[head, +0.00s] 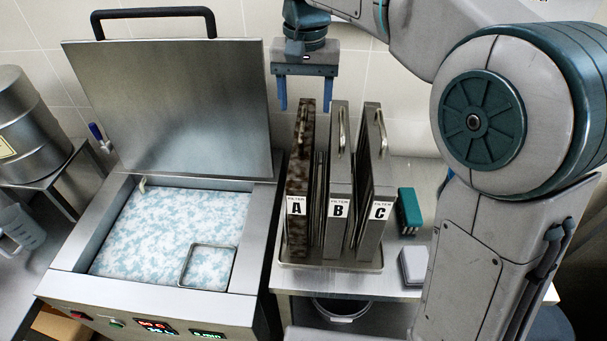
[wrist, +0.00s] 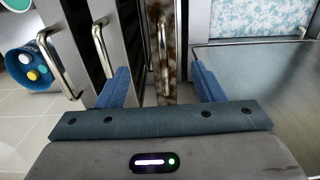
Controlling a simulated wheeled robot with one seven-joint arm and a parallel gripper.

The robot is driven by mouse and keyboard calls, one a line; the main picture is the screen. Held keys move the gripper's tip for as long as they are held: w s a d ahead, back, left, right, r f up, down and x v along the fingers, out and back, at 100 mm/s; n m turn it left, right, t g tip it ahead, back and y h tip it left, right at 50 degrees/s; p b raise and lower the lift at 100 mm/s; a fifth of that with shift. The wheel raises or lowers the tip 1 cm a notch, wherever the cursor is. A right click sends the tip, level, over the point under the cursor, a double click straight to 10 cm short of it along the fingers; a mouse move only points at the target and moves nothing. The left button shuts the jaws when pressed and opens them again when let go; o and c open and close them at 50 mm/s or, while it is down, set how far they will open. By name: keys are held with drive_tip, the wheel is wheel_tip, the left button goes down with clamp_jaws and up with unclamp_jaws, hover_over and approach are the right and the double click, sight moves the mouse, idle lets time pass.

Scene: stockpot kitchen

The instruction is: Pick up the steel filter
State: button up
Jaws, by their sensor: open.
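Three upright flat filters stand side by side on a tray: filter A (head: 298,190), stained brown, filter B (head: 338,190) and filter C (head: 377,190), both clean grey steel. My gripper (head: 305,104) is open and empty, pointing down just above the top of filter A. In the wrist view my gripper (wrist: 161,88) has its blue fingers on either side of filter A's handle (wrist: 163,45) as seen from above. Whether the fingertips reach the handle's height is unclear.
A steel tank (head: 170,235) of foamy liquid with a raised lid (head: 170,95) stands left of the filters. A teal-topped item (head: 408,210) and a white box (head: 413,265) sit right of the tray (head: 330,265). A blue bucket (wrist: 30,68) shows at left in the wrist view.

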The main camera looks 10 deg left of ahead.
sight(303, 119)
wheel_tip(303, 119, down, 3)
drive_tip(key=shift+r, duration=0.1)
drive_tip(key=f, duration=0.2)
drive_tip(key=f+p, duration=0.1)
drive_tip(key=f, duration=0.1)
drive_tip(key=shift+w+a+f, duration=0.1)
drive_tip(key=shift+w+a, duration=0.15)
drive_tip(key=shift+w, duration=0.15)
drive_tip(key=shift+f, duration=0.55)
drive_tip(key=shift+r, duration=0.1)
clamp_jaws()
